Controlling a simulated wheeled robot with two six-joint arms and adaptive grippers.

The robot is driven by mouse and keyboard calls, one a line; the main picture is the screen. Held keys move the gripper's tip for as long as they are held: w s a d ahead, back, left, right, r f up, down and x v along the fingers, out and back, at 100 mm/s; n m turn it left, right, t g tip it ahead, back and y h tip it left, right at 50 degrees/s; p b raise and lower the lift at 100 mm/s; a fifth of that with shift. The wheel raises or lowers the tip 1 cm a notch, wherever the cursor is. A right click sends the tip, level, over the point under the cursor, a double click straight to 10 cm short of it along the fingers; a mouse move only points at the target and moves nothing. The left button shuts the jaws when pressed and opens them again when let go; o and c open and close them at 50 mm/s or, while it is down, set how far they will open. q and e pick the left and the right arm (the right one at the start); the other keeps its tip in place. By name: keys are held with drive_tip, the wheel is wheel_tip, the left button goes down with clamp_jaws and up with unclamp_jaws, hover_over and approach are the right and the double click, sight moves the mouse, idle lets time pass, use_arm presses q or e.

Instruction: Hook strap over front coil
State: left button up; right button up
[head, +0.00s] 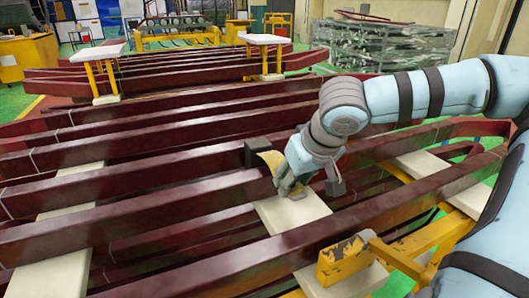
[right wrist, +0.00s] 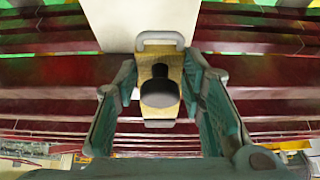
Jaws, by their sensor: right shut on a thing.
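The strap (head: 270,159) is a short tan band, partly hidden behind my right gripper (head: 290,186). In the right wrist view the strap (right wrist: 160,68) lies between the two fingers of my right gripper (right wrist: 160,85), which are shut on it. A pale grey loop shows at its far end, and a dark rounded shape covers part of its middle. The front coil (head: 400,206) is the long dark red bar nearest me, running diagonally. My right gripper is on the far side of this bar, above a pale board. I cannot tell whether the strap touches a coil. My left gripper is out of view.
Several more dark red coils (head: 130,188) lie behind, on pale boards (head: 290,211). A dark block (head: 257,152) sits beside the strap. A worn yellow metal frame (head: 345,262) stands at the front right. White-topped yellow stands (head: 264,39) rise farther back.

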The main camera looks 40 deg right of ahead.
sight(320, 227)
drive_tip(key=shift+s+a+r+b, duration=0.1)
drive_tip(key=shift+s+a+b, duration=0.2)
drive_tip(key=shift+s, duration=0.6)
drive_tip(key=shift+s+a+f+b, duration=0.1)
drive_tip(key=shift+s+a+b, duration=0.2)
drive_tip(key=shift+s, duration=0.55)
drive_tip(key=shift+s+a+r+b, duration=0.1)
drive_tip(key=shift+s+a+b, duration=0.2)
drive_tip(key=shift+s, duration=0.6)
drive_tip(key=shift+s+a+b, duration=0.2)
drive_tip(key=shift+s+b, duration=0.15)
drive_tip(key=shift+s, duration=0.35)
drive_tip(key=shift+s+a+b, duration=0.15)
drive_tip(key=shift+s+b, duration=0.2)
drive_tip(key=shift+s, duration=0.3)
drive_tip(key=shift+s+a+b, duration=0.25)
drive_tip(key=shift+s+b, duration=0.5)
drive_tip(key=shift+b, duration=0.05)
drive_tip(key=shift+s+a+b, duration=0.2)
drive_tip(key=shift+s+b, duration=0.2)
drive_tip(key=shift+s, duration=0.2)
drive_tip(key=shift+s+a+b, duration=0.15)
drive_tip(key=shift+s+b, duration=0.25)
drive_tip(key=shift+s, duration=0.2)
drive_tip(key=o, duration=1.1)
drive_tip(key=shift+s+a, duration=0.1)
drive_tip(key=shift+s, duration=0.1)
drive_tip(key=o, duration=1.1)
drive_tip(key=shift+w, duration=0.1)
